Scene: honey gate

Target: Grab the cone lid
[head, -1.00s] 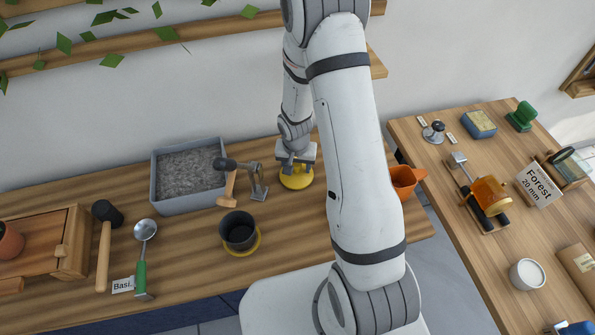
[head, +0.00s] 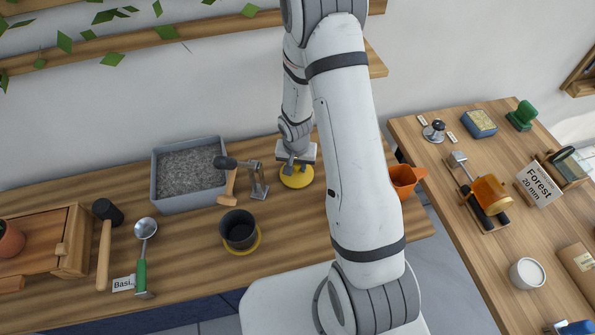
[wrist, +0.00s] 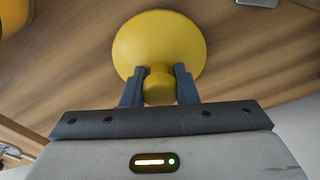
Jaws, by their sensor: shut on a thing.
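The cone lid (head: 297,178) is a yellow round piece at the back of the wooden bench, below my gripper (head: 297,164). In the wrist view the yellow lid (wrist: 160,45) shows as a wide disc with a short knob (wrist: 159,88). The dark fingers of my gripper (wrist: 159,92) stand on both sides of the knob and are shut on it. In the head view my gripper hides part of the lid. I cannot tell whether the lid touches the bench.
A black cup (head: 238,230) on a yellow base stands in front. Left are a metal stand (head: 258,182), a tamper-like tool (head: 229,185) and a grey gravel tray (head: 160,190). An orange jug (head: 403,180) stands right of my arm.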

